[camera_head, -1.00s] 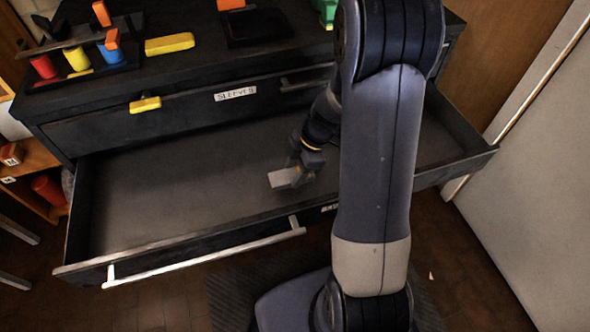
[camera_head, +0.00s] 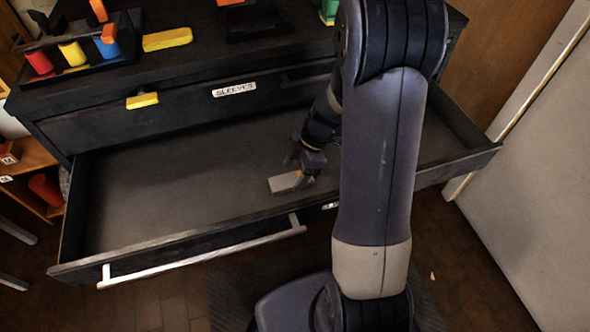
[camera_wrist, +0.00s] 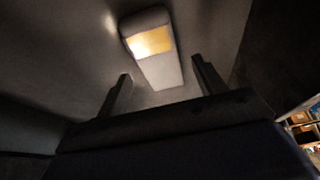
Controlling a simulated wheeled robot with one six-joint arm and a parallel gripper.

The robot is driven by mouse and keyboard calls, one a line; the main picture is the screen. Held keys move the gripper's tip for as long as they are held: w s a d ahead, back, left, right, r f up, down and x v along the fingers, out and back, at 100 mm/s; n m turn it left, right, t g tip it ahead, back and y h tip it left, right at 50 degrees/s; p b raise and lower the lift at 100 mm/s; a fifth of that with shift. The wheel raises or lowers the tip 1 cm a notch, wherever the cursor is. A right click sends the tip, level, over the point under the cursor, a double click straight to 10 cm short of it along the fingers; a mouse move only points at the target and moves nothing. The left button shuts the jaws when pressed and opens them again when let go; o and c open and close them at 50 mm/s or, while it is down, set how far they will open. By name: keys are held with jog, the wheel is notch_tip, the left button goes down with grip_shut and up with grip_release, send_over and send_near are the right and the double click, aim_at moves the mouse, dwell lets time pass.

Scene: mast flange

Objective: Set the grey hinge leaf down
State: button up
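The grey hinge leaf (camera_head: 285,183) lies on the floor of the open drawer (camera_head: 170,190), toward its front. It is a flat, pale grey plate with a yellow-orange band, and it also shows in the wrist view (camera_wrist: 162,72). In the wrist view my gripper's fingers (camera_wrist: 161,80) stand apart, one on each side of the leaf, with a gap at both sides. The gripper's contact side is partly hidden in the head view.
The drawer's front wall with a long silver handle (camera_head: 205,252) runs close in front of the leaf. The drawer's left half is empty. A shut drawer labelled SLEEVES (camera_head: 234,89) is above. Coloured cylinders in a rack (camera_head: 75,55) and a yellow block (camera_head: 167,39) stand on top.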

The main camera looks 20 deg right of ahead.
jog(key=shift+r+p, duration=0.8)
jog(key=shift+p, duration=0.3)
jog(key=p+v, duration=0.1)
jog(key=v, duration=1)
jog(key=shift+d+r, duration=0.25)
jog(key=shift+c, duration=0.6)
